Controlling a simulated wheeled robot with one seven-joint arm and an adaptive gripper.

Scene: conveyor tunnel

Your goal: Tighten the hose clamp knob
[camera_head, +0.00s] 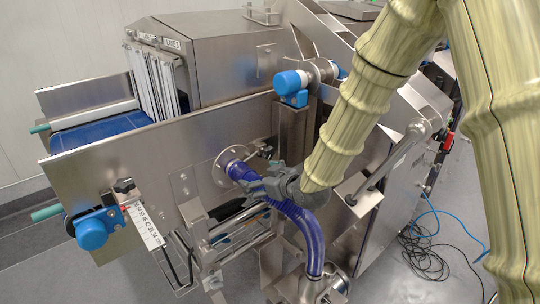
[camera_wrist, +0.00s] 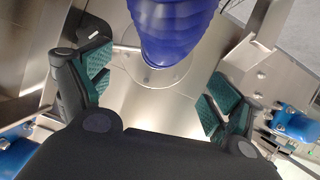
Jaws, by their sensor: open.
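The blue ribbed hose (camera_head: 302,225) bends up to a round steel flange (camera_head: 222,172) on the machine's side plate. In the wrist view the hose (camera_wrist: 178,28) comes in at the top centre, in front of the flange. A small black knob-like piece (camera_head: 265,148) stands just right of the flange. In the wrist view a black piece (camera_wrist: 93,27) on a thin rod, probably the clamp knob, shows beyond my left finger. My gripper (camera_head: 266,184) is beside the hose end, its green-padded fingers apart (camera_wrist: 157,70). The clamp band cannot be made out.
A blue-capped post (camera_head: 290,82) rises above the hose joint. A steel bar handle (camera_head: 395,155) lies to the right of my wrist. A scale with a blue knob (camera_head: 92,233) is at lower left. Loose cables (camera_head: 425,255) lie on the floor at right.

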